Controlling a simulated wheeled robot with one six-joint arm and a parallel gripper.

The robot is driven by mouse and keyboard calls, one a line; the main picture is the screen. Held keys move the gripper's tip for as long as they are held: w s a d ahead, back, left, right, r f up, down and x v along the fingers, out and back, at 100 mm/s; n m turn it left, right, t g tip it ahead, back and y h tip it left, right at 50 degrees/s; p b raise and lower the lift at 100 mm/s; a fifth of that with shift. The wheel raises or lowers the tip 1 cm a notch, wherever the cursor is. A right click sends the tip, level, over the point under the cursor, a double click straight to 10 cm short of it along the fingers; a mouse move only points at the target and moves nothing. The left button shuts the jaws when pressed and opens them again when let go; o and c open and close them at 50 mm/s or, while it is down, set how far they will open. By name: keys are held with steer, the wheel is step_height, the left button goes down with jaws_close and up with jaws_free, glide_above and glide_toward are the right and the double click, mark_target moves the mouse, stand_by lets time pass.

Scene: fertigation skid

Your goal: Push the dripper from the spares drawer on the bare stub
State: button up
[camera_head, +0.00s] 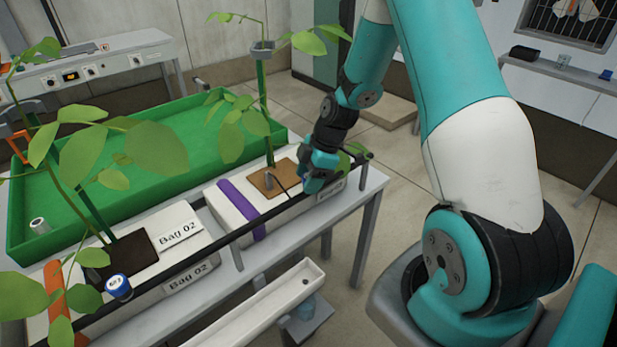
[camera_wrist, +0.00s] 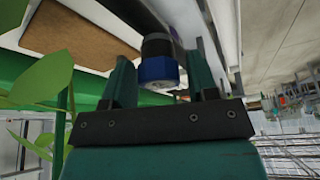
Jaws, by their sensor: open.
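My gripper (camera_head: 318,172) is at the right-hand grow bag, close to the black pipe along the bench's front edge. In the wrist view its two fingers (camera_wrist: 163,82) stand apart, open. A short dark cylinder with a blue end (camera_wrist: 157,68), which looks like the dripper, lies between or just beyond the fingers; I cannot tell whether they touch it. It appears to sit at the pipe, but the joint is hidden. The bare stub is not clearly visible. No spares drawer can be made out in either view.
A blue-and-white round piece (camera_head: 118,286) is on the left bag, marked Bag 02 (camera_head: 182,234). Leafy plants stand in the bags. A green trough (camera_head: 150,190) lies behind, a white gutter (camera_head: 255,312) in front. The floor to the right is partly clear.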

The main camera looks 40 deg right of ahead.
steer(key=shift+r+p, duration=1.5)
steer(key=shift+r, duration=0.75)
steer(key=o, duration=0.6)
steer(key=shift+c, duration=0.2)
steer(key=shift+r, duration=0.1)
step_height(320, 180, up, 9)
steer(key=p, duration=0.6)
